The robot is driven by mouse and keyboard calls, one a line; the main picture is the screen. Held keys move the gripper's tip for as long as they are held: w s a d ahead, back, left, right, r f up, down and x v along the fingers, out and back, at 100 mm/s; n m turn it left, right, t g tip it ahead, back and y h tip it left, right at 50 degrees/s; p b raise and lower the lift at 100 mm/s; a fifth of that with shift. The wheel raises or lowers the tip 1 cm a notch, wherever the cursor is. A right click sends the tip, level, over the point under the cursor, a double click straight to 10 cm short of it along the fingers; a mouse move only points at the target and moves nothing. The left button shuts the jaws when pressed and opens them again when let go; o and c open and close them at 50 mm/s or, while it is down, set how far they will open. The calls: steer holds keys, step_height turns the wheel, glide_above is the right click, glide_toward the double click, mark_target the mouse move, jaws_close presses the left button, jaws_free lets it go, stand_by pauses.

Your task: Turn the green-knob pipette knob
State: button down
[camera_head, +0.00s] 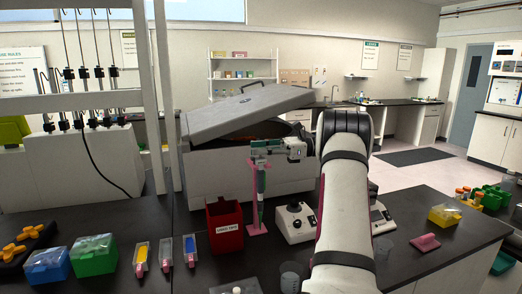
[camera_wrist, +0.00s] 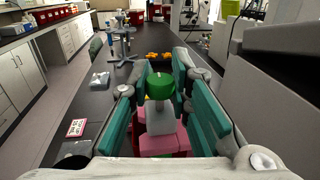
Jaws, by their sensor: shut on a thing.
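The pipette (camera_head: 261,185) stands upright in a pink stand (camera_head: 257,229) on the black bench in the head view. Its round green knob (camera_wrist: 160,84) shows at the centre of the wrist view, with a grey-white part just under it. My gripper (camera_head: 262,149) comes in from the right at the top of the pipette. In the wrist view the teal fingers of my gripper (camera_wrist: 160,75) are on both sides of the knob, shut on it. The pink stand (camera_wrist: 165,142) shows below, partly hidden by the fingers.
A red bin (camera_head: 224,228) stands just left of the stand, and a white device with a dial (camera_head: 295,222) just right. A large grey machine (camera_head: 215,175) with its lid raised is close behind. Blue (camera_head: 47,267) and green (camera_head: 94,256) boxes sit at the left.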

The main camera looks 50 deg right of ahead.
steer(key=shift+n+g+y, duration=0.3)
steer(key=shift+g, duration=0.1)
steer(key=c, duration=1.4)
jaws_free()
steer(key=shift+d, duration=0.1)
steer(key=shift+v, duration=5.85)
steer(key=shift+s, duration=0.1)
